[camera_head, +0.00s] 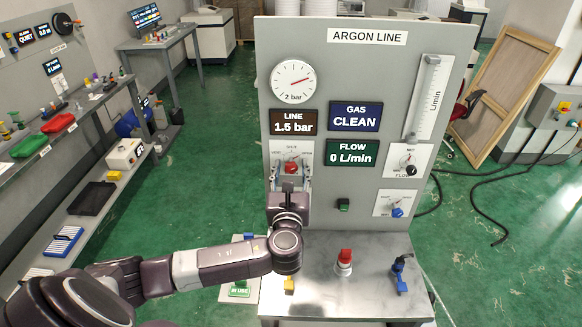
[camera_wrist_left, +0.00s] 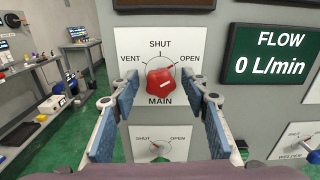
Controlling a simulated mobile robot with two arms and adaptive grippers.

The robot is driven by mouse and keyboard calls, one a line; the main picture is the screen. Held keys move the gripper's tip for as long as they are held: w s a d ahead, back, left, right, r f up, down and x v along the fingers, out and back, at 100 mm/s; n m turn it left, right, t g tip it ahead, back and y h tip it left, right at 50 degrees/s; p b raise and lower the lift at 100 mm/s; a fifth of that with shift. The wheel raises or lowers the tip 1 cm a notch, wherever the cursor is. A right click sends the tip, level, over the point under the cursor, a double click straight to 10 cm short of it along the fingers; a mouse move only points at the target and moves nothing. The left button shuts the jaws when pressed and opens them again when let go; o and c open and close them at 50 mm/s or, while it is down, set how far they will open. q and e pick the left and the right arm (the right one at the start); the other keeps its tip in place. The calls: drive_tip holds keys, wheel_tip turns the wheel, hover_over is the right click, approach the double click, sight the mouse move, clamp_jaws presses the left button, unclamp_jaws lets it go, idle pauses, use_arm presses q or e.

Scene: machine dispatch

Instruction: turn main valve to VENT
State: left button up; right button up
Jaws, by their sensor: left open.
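The main valve is a red knob (camera_head: 291,168) on a white plate on the grey argon panel. In the left wrist view the knob (camera_wrist_left: 160,82) sits above the word MAIN, with VENT at its left, SHUT above and OPEN at its right. My left gripper (camera_head: 291,180) is open and faces the panel. In the wrist view its blue-padded fingers (camera_wrist_left: 162,97) stand either side of the knob, with gaps at both sides. My right gripper is not in view.
Below MAIN is another dial plate (camera_wrist_left: 159,145). The flow display (camera_head: 352,153) reads 0 L/min and the line display (camera_head: 293,122) 1.5 bar. A steel bench (camera_head: 318,262) below holds a red-topped fitting (camera_head: 344,262) and a blue part (camera_head: 401,273).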

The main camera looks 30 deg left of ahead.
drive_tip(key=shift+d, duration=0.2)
use_arm(q)
drive_tip(key=shift+c, duration=1.1)
clamp_jaws()
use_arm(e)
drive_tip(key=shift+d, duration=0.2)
